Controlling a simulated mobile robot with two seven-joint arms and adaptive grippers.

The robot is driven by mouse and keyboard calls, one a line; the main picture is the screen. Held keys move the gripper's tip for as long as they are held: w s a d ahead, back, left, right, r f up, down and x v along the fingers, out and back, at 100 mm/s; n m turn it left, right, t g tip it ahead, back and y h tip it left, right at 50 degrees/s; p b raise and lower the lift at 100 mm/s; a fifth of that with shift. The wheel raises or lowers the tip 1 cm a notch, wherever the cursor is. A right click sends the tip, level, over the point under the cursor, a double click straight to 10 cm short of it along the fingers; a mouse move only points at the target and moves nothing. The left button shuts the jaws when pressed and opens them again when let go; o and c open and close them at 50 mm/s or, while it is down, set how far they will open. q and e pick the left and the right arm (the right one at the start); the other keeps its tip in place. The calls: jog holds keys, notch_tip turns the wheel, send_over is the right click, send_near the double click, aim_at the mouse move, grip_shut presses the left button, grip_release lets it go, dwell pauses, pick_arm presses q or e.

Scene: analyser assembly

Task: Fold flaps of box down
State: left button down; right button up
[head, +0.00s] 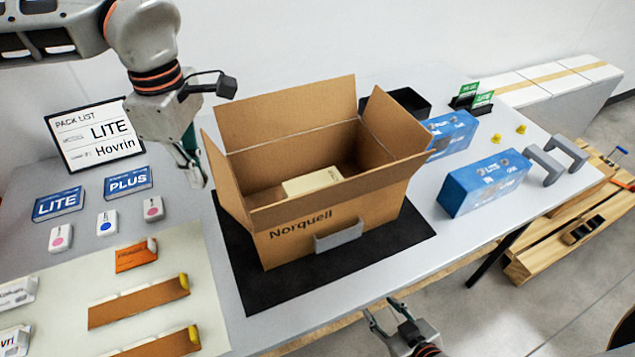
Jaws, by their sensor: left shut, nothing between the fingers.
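An open cardboard box (283,243) marked "Norquell" stands on a black mat (255,297) in the middle of the table. Its back flap (285,112) stands up, its left flap (225,178) and right flap (396,124) slant upward and outward. A pale package (312,181) lies inside. My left gripper (196,178) points down just left of the left flap, shut and empty; I cannot tell whether it touches the flap. My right gripper (388,318) is low in front of the table, its fingers apart and empty.
Blue boxes (484,182) and grey handles (555,162) stand to the right. A pack list sign (94,135), LITE and PLUS cards (128,181) and small white devices (107,222) are at left. A grey block (338,236) is at the box's front.

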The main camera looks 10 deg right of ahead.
aim_at(219, 170)
pick_arm(q)
jog(key=shift+d, duration=0.1)
dwell(0.3)
jog(key=shift+w+d+r+p, duration=0.2)
jog(key=shift+d+r, duration=0.05)
jog(key=shift+d, duration=0.35)
jog(key=shift+w+d+r+p, duration=0.15)
jog(key=shift+d+r+p, duration=0.1)
jog(key=shift+d, duration=0.3)
jog(key=shift+w+d+r+p, duration=0.2)
jog(key=shift+d+r, duration=0.05)
jog(key=shift+d, duration=0.35)
jog(key=w+d+f, duration=0.2)
jog(key=d+f, duration=0.2)
jog(key=d, duration=0.5)
jog(key=shift+w+f+b, duration=0.3)
jog(key=shift+b, duration=0.1)
jog(key=shift+f, duration=0.5)
dwell(0.5)
